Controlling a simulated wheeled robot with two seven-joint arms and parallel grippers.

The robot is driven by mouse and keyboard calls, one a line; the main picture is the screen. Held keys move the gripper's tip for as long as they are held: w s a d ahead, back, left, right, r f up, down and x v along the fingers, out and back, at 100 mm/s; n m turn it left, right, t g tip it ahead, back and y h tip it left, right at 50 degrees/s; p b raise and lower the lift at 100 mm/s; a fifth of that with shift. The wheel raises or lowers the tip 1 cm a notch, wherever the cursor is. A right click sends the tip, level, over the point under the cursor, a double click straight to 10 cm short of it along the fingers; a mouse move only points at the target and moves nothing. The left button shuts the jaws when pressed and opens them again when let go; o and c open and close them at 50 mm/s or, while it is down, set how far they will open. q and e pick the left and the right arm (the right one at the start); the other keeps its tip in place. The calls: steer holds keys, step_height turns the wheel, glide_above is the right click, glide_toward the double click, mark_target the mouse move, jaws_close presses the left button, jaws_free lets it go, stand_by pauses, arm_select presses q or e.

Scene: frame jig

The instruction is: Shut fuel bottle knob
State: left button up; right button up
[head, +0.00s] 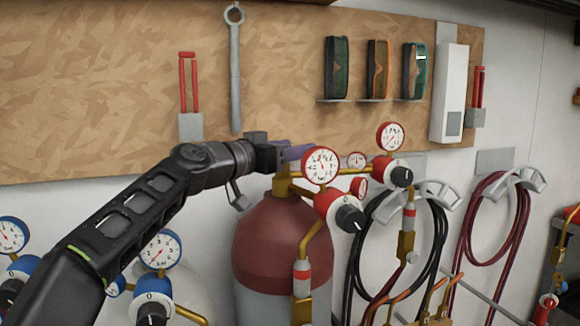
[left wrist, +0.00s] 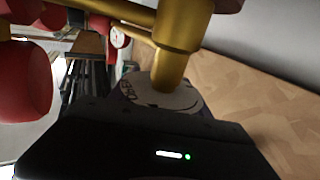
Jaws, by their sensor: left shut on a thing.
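The fuel bottle (head: 281,240) is a dark red cylinder with a brass valve on top, at the middle of the head view. Its knob (head: 297,152) shows as a small purple-blue piece at the valve. My left gripper (head: 275,153) reaches in from the left and is shut on the knob; its fingers are mostly hidden. In the left wrist view the knob's pale round face (left wrist: 183,99) carries partly readable lettering, with the brass valve stem (left wrist: 180,35) in front of it. My right gripper is not in view.
Red-rimmed gauges (head: 320,165) and a red regulator with a black dial (head: 349,217) sit just right of the gripper. Blue gauges (head: 160,249) stand at lower left. Black hoses (head: 436,240) hang on the wall. A wooden tool board (head: 110,80) is behind.

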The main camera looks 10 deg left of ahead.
arm_select(q)
steer(key=shift+h, duration=0.3)
steer(key=o, duration=1.4)
steer(key=shift+s, duration=0.1)
steer(key=b+v, duration=0.3)
steer(key=v, duration=0.3)
steer(key=shift+s+a, duration=0.2)
steer(key=shift+s, duration=0.05)
steer(key=shift+s+a, duration=0.25)
steer(key=shift+s, duration=0.25)
